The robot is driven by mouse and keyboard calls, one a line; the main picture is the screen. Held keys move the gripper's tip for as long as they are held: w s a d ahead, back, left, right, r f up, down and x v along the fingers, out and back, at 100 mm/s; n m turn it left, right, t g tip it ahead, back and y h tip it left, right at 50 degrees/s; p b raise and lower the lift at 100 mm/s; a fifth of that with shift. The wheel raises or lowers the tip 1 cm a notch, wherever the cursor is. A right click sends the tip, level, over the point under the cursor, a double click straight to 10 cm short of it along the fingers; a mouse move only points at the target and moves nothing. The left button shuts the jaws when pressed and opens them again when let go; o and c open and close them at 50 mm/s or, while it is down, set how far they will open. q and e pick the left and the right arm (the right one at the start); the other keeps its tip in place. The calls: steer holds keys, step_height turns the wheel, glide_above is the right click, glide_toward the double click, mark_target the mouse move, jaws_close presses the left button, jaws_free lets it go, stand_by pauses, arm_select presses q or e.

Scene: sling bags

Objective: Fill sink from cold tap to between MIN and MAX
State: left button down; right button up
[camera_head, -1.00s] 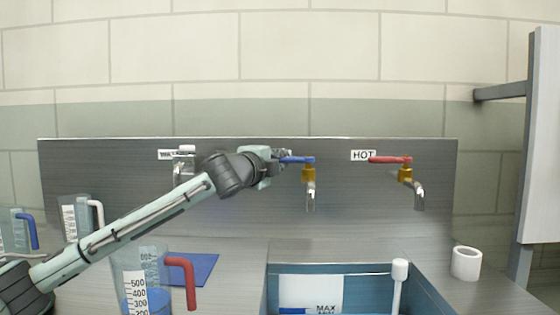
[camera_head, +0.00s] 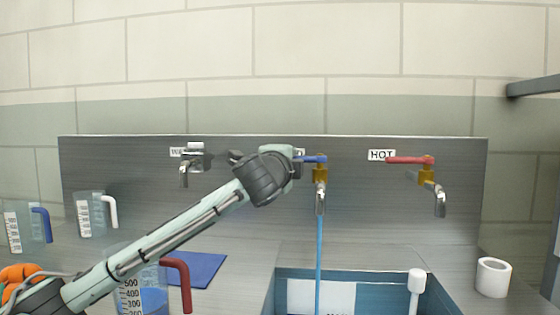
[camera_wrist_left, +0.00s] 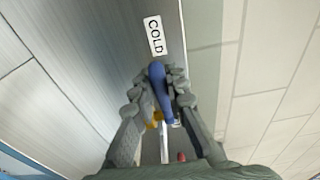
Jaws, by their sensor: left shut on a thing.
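The cold tap (camera_head: 320,190) has a blue lever (camera_head: 314,159) and stands on the metal backboard. A stream of water (camera_head: 319,250) runs from its spout into the sink (camera_head: 430,290). A white level plate (camera_head: 320,296) shows on the sink's back wall; its MIN and MAX marks are cut off or unreadable. My left gripper (camera_wrist_left: 163,82) is shut on the blue lever (camera_wrist_left: 160,90), below the COLD label (camera_wrist_left: 154,35) in the left wrist view. In the head view my left wrist hides most of that label. The water surface is not visible. My right gripper is not in view.
The hot tap (camera_head: 430,185) with a red lever stands to the right, and a white-topped tap (camera_head: 190,160) to the left. Several measuring jugs, including a red-handled one (camera_head: 150,298), stand on the left. A white cup (camera_head: 493,277) sits right of the sink.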

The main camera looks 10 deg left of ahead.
arm_select(q)
steer(key=shift+s+d+y, duration=0.15)
steer(key=shift+s+y, duration=0.05)
steer(key=shift+y, duration=0.1)
steer(key=shift+f, duration=0.1)
steer(key=c, duration=2)
jaws_free()
steer(key=o, duration=0.5)
steer(key=shift+s, duration=0.1)
steer(key=shift+c, duration=0.2)
steer(key=s, duration=0.7)
steer(key=shift+s, duration=0.3)
